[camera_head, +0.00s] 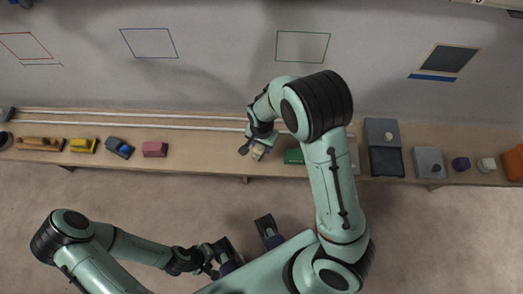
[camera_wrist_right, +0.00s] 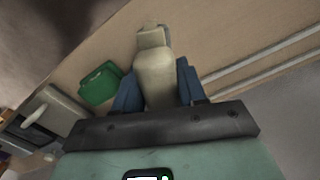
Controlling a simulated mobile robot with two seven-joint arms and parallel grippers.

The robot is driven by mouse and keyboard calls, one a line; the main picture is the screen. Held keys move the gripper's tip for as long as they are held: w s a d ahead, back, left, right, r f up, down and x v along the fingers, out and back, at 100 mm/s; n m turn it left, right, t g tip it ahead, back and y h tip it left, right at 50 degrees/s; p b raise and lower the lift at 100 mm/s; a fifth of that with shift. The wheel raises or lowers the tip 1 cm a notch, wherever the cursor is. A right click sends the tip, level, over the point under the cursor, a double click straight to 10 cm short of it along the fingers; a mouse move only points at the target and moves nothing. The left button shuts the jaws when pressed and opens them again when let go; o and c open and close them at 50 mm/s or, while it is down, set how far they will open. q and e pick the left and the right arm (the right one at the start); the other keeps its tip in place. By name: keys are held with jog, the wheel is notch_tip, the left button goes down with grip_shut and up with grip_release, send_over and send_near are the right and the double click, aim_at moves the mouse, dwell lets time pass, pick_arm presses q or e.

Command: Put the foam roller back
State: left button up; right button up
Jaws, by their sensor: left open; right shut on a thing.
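My right gripper (camera_head: 258,148) is over the long wooden shelf and shut on a cream, rounded thing, which may be the foam roller; only part of it shows there. In the right wrist view the cream thing (camera_wrist_right: 155,70) sits between the two blue fingers (camera_wrist_right: 158,88), with a narrower block-like end pointing away. I cannot tell whether it touches the shelf. My left gripper (camera_head: 211,262) is open and empty, low in front of the shelf and apart from it.
The shelf (camera_head: 205,158) has a green block (camera_head: 293,156) right of my gripper, partly behind my arm. Pale rails run along the back.

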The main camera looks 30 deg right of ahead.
jog(key=shift+f+b, duration=0.4)
jog(key=shift+f, duration=2)
jog(key=shift+f, duration=0.1)
jog(key=o, duration=1)
jog(key=shift+r, duration=0.2)
notch_tip(320, 180, up, 12)
jog(key=shift+f+p, duration=0.1)
jog(key=shift+p, duration=1.15)
